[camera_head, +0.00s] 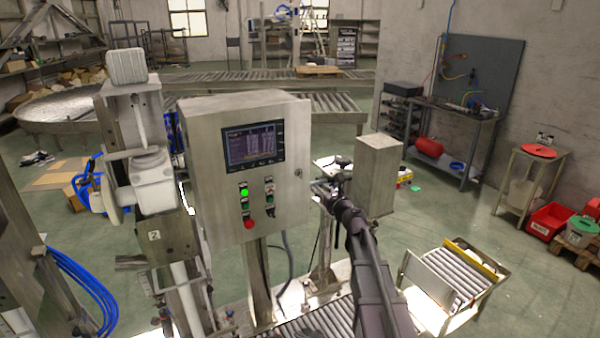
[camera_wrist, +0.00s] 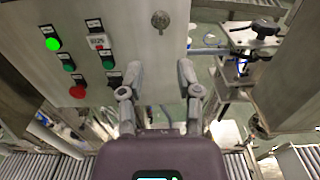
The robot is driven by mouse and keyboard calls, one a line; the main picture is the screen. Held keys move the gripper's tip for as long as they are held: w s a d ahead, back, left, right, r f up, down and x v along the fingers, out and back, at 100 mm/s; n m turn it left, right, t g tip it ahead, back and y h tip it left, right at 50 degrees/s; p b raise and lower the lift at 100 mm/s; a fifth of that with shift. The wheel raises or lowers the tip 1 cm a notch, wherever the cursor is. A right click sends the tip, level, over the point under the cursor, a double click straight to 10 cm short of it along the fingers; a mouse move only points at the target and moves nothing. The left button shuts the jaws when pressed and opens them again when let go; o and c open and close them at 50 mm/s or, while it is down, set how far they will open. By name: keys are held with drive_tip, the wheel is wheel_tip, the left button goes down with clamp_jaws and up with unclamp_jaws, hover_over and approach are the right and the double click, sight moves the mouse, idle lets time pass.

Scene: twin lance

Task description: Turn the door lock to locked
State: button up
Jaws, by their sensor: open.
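The door lock (camera_head: 298,173) is a small round metal fitting near the right edge of the grey control cabinet's door (camera_head: 205,155). In the wrist view the lock (camera_wrist: 160,20) is at the top centre, with a narrow part pointing down; whether it is locked I cannot tell. My gripper (camera_head: 322,188) is to the right of the cabinet in the head view. In the wrist view my gripper (camera_wrist: 160,70) is open and empty, its two fingers apart below the lock and not touching it.
The cabinet has a screen (camera_head: 253,146), a lit green button (camera_wrist: 53,44) and a red button (camera_wrist: 77,92) left of the lock. A grey metal box (camera_head: 375,175) stands close right of my gripper. A roller conveyor (camera_head: 320,325) runs below.

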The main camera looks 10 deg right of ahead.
sight(301, 172)
drive_tip(key=x, duration=1.3)
drive_tip(key=shift+w+a, duration=0.15)
drive_tip(key=shift+w, duration=0.2)
